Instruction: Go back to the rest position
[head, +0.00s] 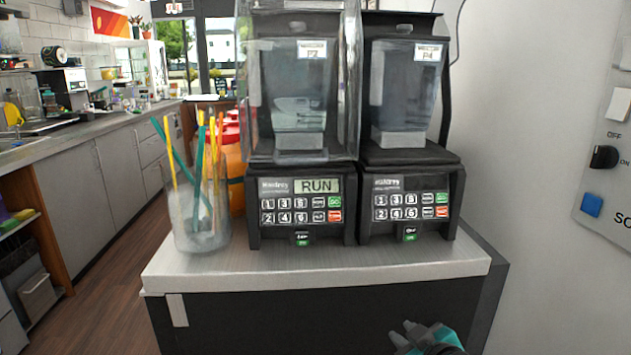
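My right gripper (408,332) shows at the bottom edge, low in front of the dark cabinet (260,325). Only its grey tips and a teal part are in the picture, so I cannot tell whether it is open or shut. No held thing shows at it. It is apart from the things on the counter (330,267). My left gripper is not in view. The left blender (302,210) has RUN on its display, and its clear cover is down over the jar. The right blender (410,205) stands beside it with its display dark.
A clear jar (198,225) of colored straws stands left of the blenders, with orange and red containers (234,165) behind. A wall panel (606,165) with a black knob and a blue button is at the right. Open floor (112,275) lies at the left.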

